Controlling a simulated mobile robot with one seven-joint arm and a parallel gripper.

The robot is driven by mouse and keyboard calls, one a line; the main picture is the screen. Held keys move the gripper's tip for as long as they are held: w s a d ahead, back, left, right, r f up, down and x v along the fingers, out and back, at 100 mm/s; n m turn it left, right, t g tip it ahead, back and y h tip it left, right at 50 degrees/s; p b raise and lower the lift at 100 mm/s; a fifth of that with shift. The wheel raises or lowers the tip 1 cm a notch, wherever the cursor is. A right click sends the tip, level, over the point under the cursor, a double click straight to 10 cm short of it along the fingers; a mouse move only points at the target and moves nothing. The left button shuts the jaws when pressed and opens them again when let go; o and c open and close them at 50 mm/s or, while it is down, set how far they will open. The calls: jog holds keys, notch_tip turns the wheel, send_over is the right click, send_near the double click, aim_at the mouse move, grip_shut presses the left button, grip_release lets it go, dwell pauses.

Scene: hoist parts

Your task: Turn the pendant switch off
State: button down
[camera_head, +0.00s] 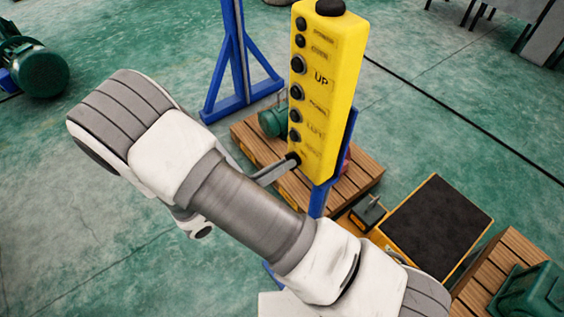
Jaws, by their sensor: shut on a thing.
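The yellow pendant (325,92) stands upright on a blue post in the upper middle. Its face carries a column of black buttons with dark labels, one reading UP, and a dark knob (331,6) tops it. My arm crosses the view from the lower right to the upper left. My gripper (289,163) reaches from behind my arm to the pendant's lower left edge. It is shut on the lowest black knob (293,157), which the fingertips partly cover. The knob's exact setting is too small to tell.
Behind the pendant stands a blue frame (240,60). A wooden pallet (350,185) with a green motor (272,122) lies below it. A black-topped platform (437,228) and another pallet (510,262) are at the lower right. Green floor is open at the left and upper right.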

dwell(0.4)
jog(key=c, duration=0.9)
grip_release()
jog(key=shift+o, duration=0.2)
jog(key=b+v, duration=0.2)
jog(key=v, duration=1.5)
jog(key=shift+s+a+b, duration=0.2)
jog(key=shift+b, duration=0.15)
